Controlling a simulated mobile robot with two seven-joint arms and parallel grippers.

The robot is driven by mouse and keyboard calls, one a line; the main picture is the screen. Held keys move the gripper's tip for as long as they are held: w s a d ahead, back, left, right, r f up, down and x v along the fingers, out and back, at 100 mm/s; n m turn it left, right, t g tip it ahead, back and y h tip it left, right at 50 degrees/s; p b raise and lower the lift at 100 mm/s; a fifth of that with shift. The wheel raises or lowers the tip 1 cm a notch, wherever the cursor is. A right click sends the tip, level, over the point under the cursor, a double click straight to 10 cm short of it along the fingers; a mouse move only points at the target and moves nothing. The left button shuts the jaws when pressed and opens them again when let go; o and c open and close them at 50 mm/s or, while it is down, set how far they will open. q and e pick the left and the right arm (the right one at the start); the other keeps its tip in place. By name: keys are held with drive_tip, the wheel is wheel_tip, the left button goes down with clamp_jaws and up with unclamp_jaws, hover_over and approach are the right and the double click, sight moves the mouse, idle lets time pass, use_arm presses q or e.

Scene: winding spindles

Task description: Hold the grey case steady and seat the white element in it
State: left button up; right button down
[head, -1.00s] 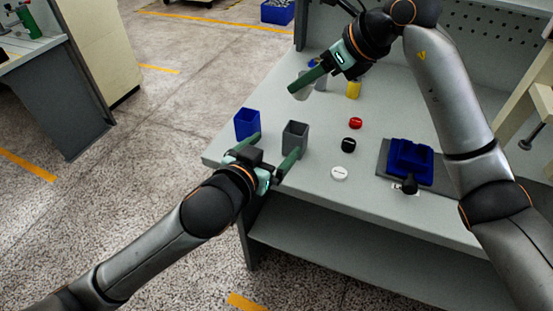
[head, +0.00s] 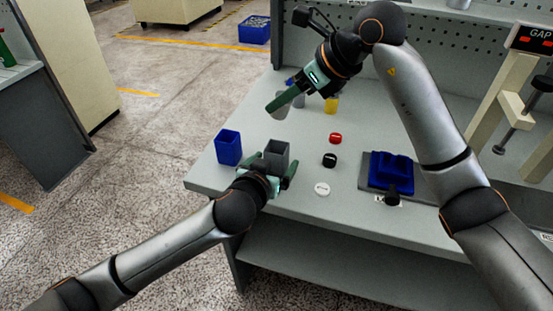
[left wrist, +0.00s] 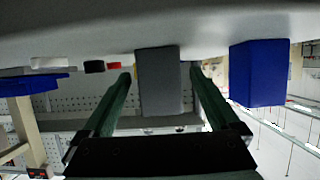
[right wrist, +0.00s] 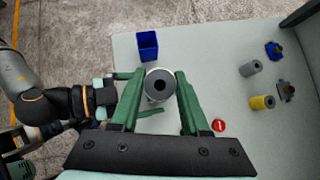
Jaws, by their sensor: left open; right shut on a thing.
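The grey case (head: 276,154) stands upright on the table, open at the top. My left gripper (head: 274,168) is open, with its fingers on either side of the case. The left wrist view shows the case (left wrist: 158,80) between the two fingers, with gaps at both sides. The white element (right wrist: 158,86), a cylinder with a dark central hole, is gripped by my right gripper (right wrist: 158,76). The case is hidden under the element in the right wrist view.
A blue bin (head: 228,148) stands left of the case near the table edge. Red (head: 335,138), black (head: 330,160) and white (head: 322,189) caps lie to the right. A blue fixture (head: 390,171) is farther right. A yellow cylinder (head: 331,104) stands behind.

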use_arm(q)
drive_tip(key=shift+x, duration=0.95)
drive_tip(key=shift+c, duration=0.2)
drive_tip(key=c, duration=1.4)
use_arm(e)
drive_tip(key=shift+a+r+h, duration=0.1)
drive_tip(key=shift+a+h, duration=0.3)
drive_tip(key=shift+a, duration=0.1)
drive_tip(key=shift+w+a+r+m+h, duration=0.15)
drive_tip(key=shift+a+m+h, duration=0.3)
drive_tip(key=shift+m+h, duration=0.45)
drive_tip(key=shift+w+d+r+m+g+h, duration=0.1)
drive_tip(key=shift+w+m+g+h, duration=0.1)
drive_tip(key=shift+m+g+h, duration=0.3)
drive_tip(key=shift+d+m+h, duration=0.1)
drive_tip(key=shift+m+h, duration=0.2)
wheel_tip(320, 180, down, 10)
